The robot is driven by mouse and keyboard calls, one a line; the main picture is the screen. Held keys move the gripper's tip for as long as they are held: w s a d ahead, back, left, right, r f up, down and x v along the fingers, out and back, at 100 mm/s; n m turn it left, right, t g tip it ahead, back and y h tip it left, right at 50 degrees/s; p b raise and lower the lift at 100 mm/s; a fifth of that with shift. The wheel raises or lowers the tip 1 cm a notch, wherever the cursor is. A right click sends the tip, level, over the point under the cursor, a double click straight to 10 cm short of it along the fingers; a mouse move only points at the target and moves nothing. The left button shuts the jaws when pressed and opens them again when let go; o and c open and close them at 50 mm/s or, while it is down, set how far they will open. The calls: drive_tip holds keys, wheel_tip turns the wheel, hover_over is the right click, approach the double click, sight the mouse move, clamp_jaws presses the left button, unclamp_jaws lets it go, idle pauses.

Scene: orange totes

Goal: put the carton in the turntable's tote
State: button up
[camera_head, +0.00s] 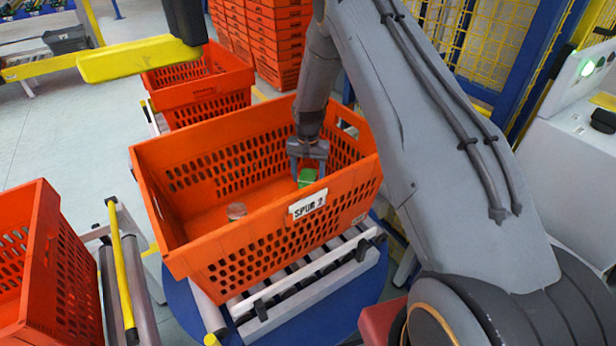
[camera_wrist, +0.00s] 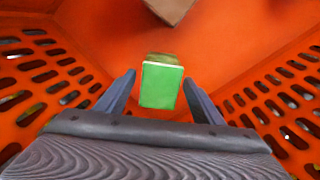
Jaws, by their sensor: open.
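The turntable's orange tote (camera_head: 262,235), labelled "SPUR 2", stands on rollers above a blue round turntable (camera_head: 365,299). A small green box-shaped carton (camera_head: 308,176) is inside it near the right end. In the wrist view, the green carton (camera_wrist: 161,85) lies between my two open fingers, with a gap on each side. My gripper (camera_head: 308,165) is down inside the tote, pointing at the green carton and open. A brownish item (camera_head: 236,210) lies on the tote floor to the left; its edge shows at the top of the wrist view (camera_wrist: 170,8).
Tote walls with slots (camera_wrist: 45,75) rise close on both sides of my gripper. Another orange tote (camera_head: 50,270) stands at the left and one (camera_head: 200,85) behind. Stacked totes (camera_head: 265,40) and a yellow fence (camera_head: 500,40) are at the back.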

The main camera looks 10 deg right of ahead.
drive_tip(key=shift+r+b, duration=0.3)
drive_tip(key=shift+r, duration=3.55)
